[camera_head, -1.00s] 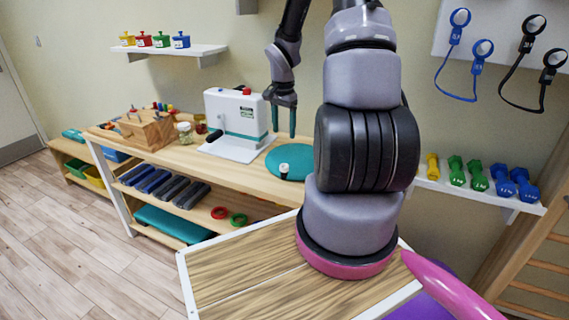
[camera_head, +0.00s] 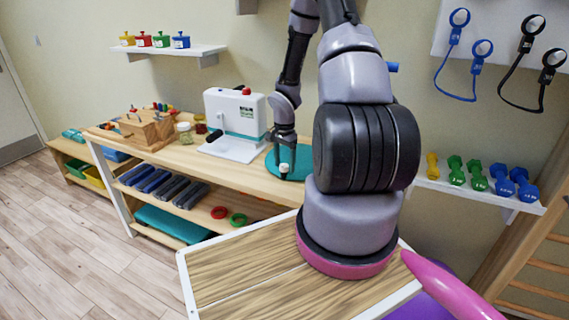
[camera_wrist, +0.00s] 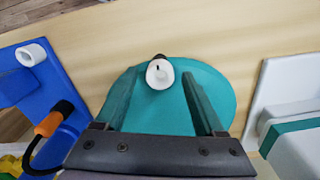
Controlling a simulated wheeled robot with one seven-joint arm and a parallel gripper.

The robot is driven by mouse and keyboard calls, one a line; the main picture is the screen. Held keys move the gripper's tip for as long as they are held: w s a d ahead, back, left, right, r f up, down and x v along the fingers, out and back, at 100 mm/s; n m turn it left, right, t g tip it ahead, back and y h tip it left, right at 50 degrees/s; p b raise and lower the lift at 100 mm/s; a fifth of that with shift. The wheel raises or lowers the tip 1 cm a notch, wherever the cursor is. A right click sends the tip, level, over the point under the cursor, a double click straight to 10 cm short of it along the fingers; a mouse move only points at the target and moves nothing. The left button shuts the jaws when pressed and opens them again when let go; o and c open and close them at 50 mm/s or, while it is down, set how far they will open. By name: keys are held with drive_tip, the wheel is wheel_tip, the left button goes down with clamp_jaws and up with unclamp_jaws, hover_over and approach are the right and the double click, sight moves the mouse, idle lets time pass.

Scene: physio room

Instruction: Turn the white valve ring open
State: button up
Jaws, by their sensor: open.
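The white valve ring (camera_head: 284,168) shows as a small white cap on a dark stem, standing over a round teal base (camera_head: 271,163) on the wooden bench. A gap shows between the ring and each finger. My gripper (camera_head: 286,158) points down just above and around the ring and is open, with nothing held. In the head view the far finger is partly hidden.
A white machine (camera_head: 234,118) with a teal stripe stands close beside the base. In the wrist view a blue board (camera_wrist: 50,95) with a white ring-like part and an orange-and-black handle (camera_wrist: 53,120) lies on the other side. A wooden block holder (camera_head: 148,130) and jars stand farther left.

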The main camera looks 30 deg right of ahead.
drive_tip(key=shift+c, duration=0.3)
clamp_jaws()
drive_tip(key=shift+n, duration=0.3)
drive_tip(key=n, duration=0.4)
drive_tip(key=shift+w+n, duration=0.1)
drive_tip(key=shift+n, duration=0.2)
drive_tip(key=n, duration=0.5)
drive_tip(key=shift+a, duration=0.1)
drive_tip(key=shift+n, duration=0.4)
drive_tip(key=shift+o, duration=0.3)
unclamp_jaws()
